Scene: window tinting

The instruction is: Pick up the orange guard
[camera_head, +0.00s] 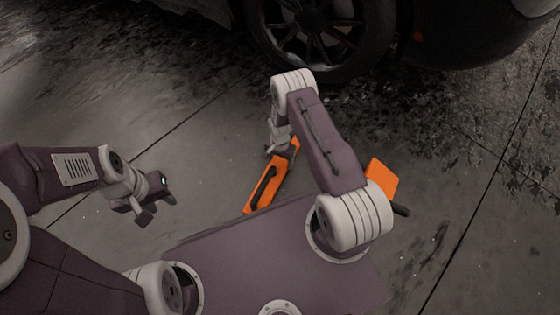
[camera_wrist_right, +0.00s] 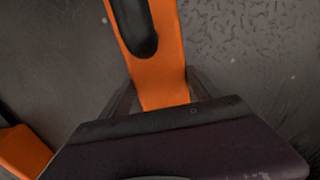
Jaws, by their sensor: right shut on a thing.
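The orange guard (camera_head: 259,196) is a long flat orange piece with a dark elongated grip along it. In the head view it slants down and left from my right gripper (camera_head: 284,149). In the right wrist view the guard (camera_wrist_right: 165,75) runs between the fingers, and the right gripper (camera_wrist_right: 158,98) is shut on its near end. I cannot tell whether the guard still touches the floor. My left gripper (camera_head: 157,209) is apart from it at the left, with its fingers spread and nothing between them.
A second orange piece (camera_head: 382,178) with a dark rod-like end (camera_head: 400,210) shows beside my right arm, partly hidden. An orange piece also shows at lower left in the wrist view (camera_wrist_right: 22,152). A car wheel (camera_head: 310,35) stands at the back. The floor (camera_head: 470,260) at right is clear.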

